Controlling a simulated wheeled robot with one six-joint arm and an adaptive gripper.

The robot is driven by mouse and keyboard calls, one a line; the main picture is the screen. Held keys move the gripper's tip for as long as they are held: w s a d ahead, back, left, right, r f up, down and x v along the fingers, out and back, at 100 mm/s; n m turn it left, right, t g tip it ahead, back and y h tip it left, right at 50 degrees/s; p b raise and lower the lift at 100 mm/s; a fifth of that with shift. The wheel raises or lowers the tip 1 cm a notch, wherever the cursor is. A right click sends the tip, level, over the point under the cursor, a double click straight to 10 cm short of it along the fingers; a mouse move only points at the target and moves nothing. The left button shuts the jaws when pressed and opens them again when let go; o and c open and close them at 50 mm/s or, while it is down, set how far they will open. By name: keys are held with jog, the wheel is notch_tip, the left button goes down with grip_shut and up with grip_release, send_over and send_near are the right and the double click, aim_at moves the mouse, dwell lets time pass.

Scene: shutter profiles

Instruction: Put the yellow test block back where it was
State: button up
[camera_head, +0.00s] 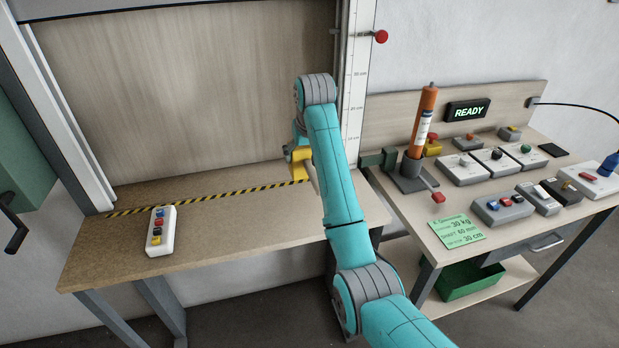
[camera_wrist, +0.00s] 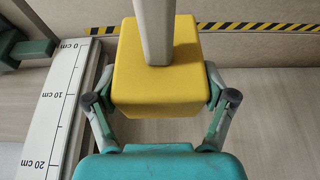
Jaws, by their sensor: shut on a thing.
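The yellow test block (camera_head: 299,157) is in my gripper at the right end of the left bench, in front of the wooden panel. In the wrist view the yellow block (camera_wrist: 150,88) sits between the two fingers of my gripper (camera_wrist: 160,86), which press on its sides. A pale grey bar (camera_wrist: 154,30) meets the block's face there. In the head view my arm partly hides the block and the gripper. I cannot tell whether the block or bar touches the bench.
A striped black-and-yellow line (camera_head: 215,195) crosses the left bench (camera_head: 225,240). A white button box (camera_head: 160,230) lies at its left. An upright cm scale (camera_head: 357,80) stands beside the panel. The right table holds an orange cylinder (camera_head: 424,115), several control boxes and a green note (camera_head: 456,229).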

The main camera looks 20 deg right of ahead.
aim_at(304, 173)
jog(key=shift+f, duration=3.25)
jog(key=shift+f, duration=0.2)
jog(key=o, duration=1.2)
jog(key=shift+r, duration=0.1)
